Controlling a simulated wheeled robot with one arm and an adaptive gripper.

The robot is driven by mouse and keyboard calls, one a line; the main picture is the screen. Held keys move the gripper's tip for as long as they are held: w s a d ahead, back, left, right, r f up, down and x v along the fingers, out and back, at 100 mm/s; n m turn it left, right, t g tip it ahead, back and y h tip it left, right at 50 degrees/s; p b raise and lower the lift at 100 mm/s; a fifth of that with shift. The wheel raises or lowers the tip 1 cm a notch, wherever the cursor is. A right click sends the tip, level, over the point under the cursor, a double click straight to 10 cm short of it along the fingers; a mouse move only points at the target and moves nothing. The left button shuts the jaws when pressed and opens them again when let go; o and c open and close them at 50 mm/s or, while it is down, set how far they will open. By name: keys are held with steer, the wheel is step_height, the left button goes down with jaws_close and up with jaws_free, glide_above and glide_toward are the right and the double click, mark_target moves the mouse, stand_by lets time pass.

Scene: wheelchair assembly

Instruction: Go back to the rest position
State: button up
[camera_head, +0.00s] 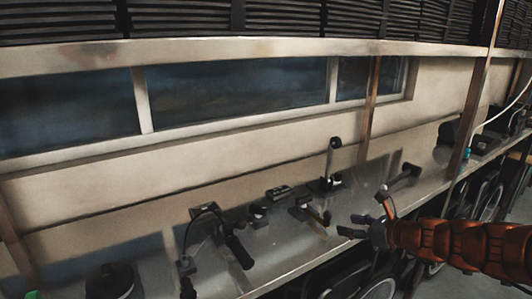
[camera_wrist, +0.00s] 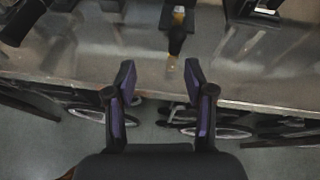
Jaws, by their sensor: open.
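My gripper (camera_head: 366,218) reaches in from the right in the head view, at the end of my orange arm, near the front edge of the workbench (camera_head: 285,262). In the wrist view my gripper (camera_wrist: 160,88) shows two fingers spread apart with nothing between them. A tool with a dark handle and a yellowish part (camera_wrist: 176,38) lies on the bench just beyond the fingertips. The same tool appears in the head view (camera_head: 318,216), left of my gripper and apart from it.
A black upright stand (camera_head: 332,165), a black part with cables (camera_head: 205,235) and small black parts (camera_head: 258,212) sit on the bench. Wheelchair wheels (camera_head: 380,285) are below the bench. A post (camera_head: 468,110) rises at the right. The floor (camera_wrist: 60,150) shows in front of the bench.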

steer(key=s+a+r+n+g+y, duration=0.1)
steer(key=s+a+n+g, duration=0.15)
steer(key=a+n, duration=0.35)
steer(key=s+a+n+g+y, duration=0.1)
steer(key=s+a+n+g, duration=0.2)
steer(key=a, duration=0.4)
steer(key=s+a+f+n+g+h, duration=0.1)
steer(key=s+a+n+g, duration=0.1)
steer(key=s+a+n, duration=0.3)
steer(key=s+a+f+n+g, duration=0.1)
steer(key=s+n, duration=0.2)
steer(key=s, duration=0.4)
steer(key=s+d+f+n+g+h, duration=0.1)
steer(key=s+d+n+h, duration=0.3)
steer(key=s, duration=0.6)
steer(key=s+d+f+n+g+h, duration=0.2)
steer(key=s+d+n+g+h, duration=0.1)
steer(key=s+n, duration=0.4)
steer(key=s+d+h, duration=0.1)
steer(key=s, duration=0.2)
steer(key=shift+d+n+g, duration=0.2)
steer(key=shift+n+g, duration=0.1)
steer(key=shift+g, duration=0.05)
